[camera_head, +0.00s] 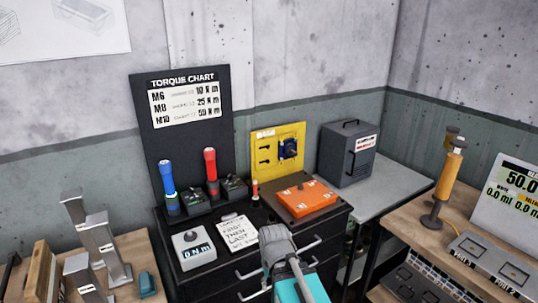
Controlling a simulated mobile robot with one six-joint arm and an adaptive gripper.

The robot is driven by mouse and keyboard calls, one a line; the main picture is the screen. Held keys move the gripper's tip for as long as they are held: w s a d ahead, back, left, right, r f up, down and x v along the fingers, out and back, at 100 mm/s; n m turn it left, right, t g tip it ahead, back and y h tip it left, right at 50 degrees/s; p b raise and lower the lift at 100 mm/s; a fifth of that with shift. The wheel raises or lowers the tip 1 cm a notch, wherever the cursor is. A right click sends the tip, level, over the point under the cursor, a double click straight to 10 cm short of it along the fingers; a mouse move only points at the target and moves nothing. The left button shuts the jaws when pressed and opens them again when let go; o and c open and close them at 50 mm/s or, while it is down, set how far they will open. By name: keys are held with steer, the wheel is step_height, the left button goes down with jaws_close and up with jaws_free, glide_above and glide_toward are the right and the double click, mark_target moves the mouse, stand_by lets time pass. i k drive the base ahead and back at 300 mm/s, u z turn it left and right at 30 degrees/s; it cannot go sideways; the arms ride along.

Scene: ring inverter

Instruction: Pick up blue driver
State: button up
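The blue driver (168,184) stands upright at the back left of the black cabinet's top (205,225). It has a blue handle with a light band and a blue lower part. A similar red driver (210,168) stands just to its right.
Small dark boxes (196,203) sit beside the drivers. A torque display box (192,248), a paper note (238,232) and an orange case (303,199) are also on the cabinet. The torque chart board (182,128) rises behind. Metal brackets (105,245) stand on the left bench.

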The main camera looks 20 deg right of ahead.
mark_target(165, 166)
steer(key=k, duration=0.8)
steer(key=z, duration=0.2)
steer(key=i, duration=0.55)
steer(key=z, duration=0.45)
steer(key=i, duration=1.65)
steer(key=u, duration=0.7)
